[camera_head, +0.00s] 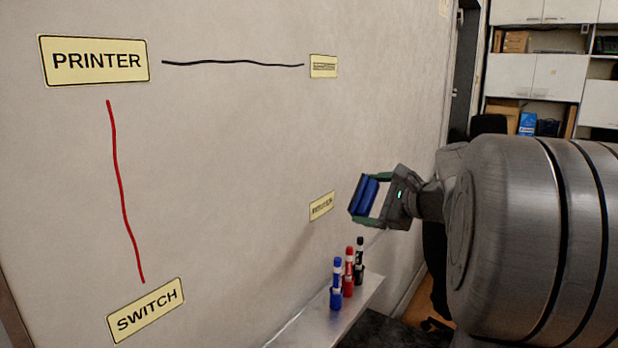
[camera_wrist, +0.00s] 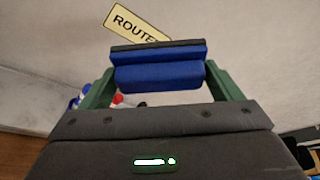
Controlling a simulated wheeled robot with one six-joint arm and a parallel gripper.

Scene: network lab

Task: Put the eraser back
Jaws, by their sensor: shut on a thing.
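The blue eraser (camera_head: 366,193) with a dark felt side is held between the green fingers of my gripper (camera_head: 371,201). In the head view it is in the air near the wall, above and a little right of the marker tray. In the wrist view the eraser (camera_wrist: 160,68) spans between the two fingers of my gripper (camera_wrist: 160,84), its dark strip at the top. The metal tray (camera_head: 318,314) is fixed along the wall below. A blue marker (camera_head: 336,284), a red marker (camera_head: 348,273) and a black marker (camera_head: 359,262) stand upright on it.
The whiteboard wall (camera_head: 230,150) bears labels PRINTER (camera_head: 94,61), SWITCH (camera_head: 146,310), ROUTER (camera_wrist: 137,25) and one too small to read (camera_head: 323,66). A black line and a red line are drawn between labels. Cabinets (camera_head: 535,77) stand at the back right. The tray's near part is bare.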

